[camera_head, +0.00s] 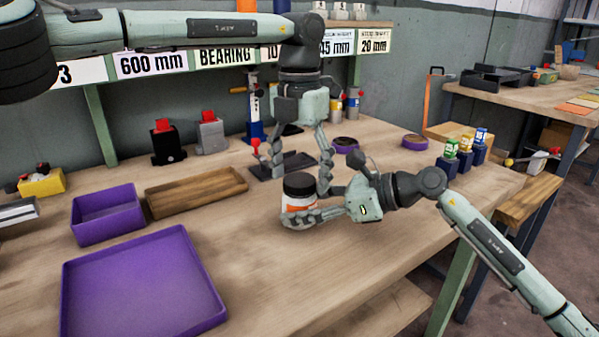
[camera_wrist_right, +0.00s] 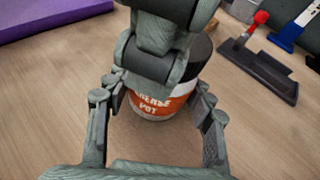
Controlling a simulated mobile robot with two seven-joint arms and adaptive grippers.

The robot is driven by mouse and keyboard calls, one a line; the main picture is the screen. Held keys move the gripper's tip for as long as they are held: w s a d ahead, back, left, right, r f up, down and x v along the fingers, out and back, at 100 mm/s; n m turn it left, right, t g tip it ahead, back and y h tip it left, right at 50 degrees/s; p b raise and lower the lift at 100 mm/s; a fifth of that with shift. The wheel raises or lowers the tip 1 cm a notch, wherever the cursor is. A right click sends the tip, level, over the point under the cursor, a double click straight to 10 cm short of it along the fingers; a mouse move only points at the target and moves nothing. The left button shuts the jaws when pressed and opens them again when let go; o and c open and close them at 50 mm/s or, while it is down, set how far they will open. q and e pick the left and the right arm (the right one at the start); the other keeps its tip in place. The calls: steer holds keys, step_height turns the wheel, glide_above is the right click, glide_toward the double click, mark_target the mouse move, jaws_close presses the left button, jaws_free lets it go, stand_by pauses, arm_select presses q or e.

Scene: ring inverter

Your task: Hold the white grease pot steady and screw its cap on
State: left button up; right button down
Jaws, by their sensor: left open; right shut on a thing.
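The white grease pot (camera_head: 298,207) stands upright on the workbench, its orange label facing my right wrist view (camera_wrist_right: 150,104). The black cap (camera_head: 299,184) sits on top of the pot; whether it is seated straight on the thread cannot be told. My right gripper (camera_head: 303,212) comes in from the right, low down, and is shut on the pot's body, one finger on each side. My left gripper (camera_head: 301,174) points down from above, open, with its fingers on either side of the cap. In the right wrist view, a grey-green gripper part hides the pot's upper middle.
A wooden tray (camera_head: 196,202), a small purple bin (camera_head: 108,228) and a large purple tray (camera_head: 140,322) lie to the left. A black plate with a red-knobbed lever (camera_head: 262,172) stands just behind. Purple rings (camera_head: 414,142) lie at the back right. The bench front is clear.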

arm_select(q)
step_height(320, 180, up, 12)
stand_by(0.5)
arm_select(e)
steer(key=c, duration=0.5)
jaws_free()
steer(key=shift+c, duration=0.2)
steer(key=shift+d, duration=0.1)
steer(key=v, duration=1.1)
steer(key=shift+s+d+r, duration=0.15)
steer(key=shift+s+d, duration=0.05)
steer(key=shift+d, duration=0.15)
steer(key=shift+r, duration=0.1)
